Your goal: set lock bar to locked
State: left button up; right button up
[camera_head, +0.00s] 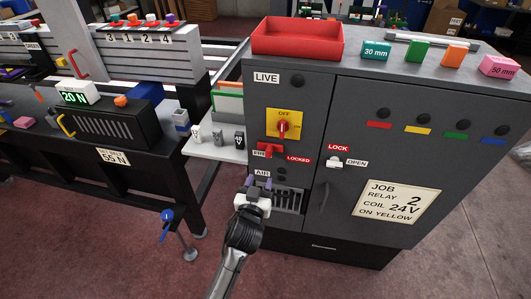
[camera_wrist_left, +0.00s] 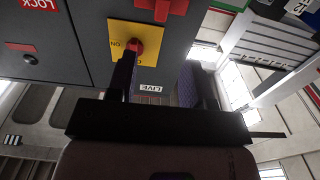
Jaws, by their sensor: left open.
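The lock bar appears to be the small red piece (camera_head: 270,150) on the cabinet front, between a partly covered label at its left and the LOCKED label (camera_head: 298,159) at its right. It sits close to the left label. A red piece (camera_wrist_left: 160,8) at the top edge of the left wrist view looks like the same bar, cut off by the frame. My left gripper (camera_head: 253,185) is open and empty, below the bar and in front of the AIR area. Its spread fingers also show in the left wrist view (camera_wrist_left: 166,80). My right gripper is not in view.
A yellow rotary switch with a red knob (camera_head: 284,127) is just above the bar. A pale latch (camera_head: 335,162) sits at right between LOCK and OPEN labels. A small shelf with several weights (camera_head: 215,148) stands at left. A red tray (camera_head: 298,38) lies on top.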

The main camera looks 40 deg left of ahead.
aim_at(268, 153)
pick_arm(q)
jog(key=b+x, duration=0.2)
jog(key=x, duration=1)
jog(key=shift+a+r, duration=0.1)
jog(key=shift+w+a, duration=0.2)
jog(key=shift+w, duration=0.25)
jog(key=shift+c, duration=0.5)
grip_shut()
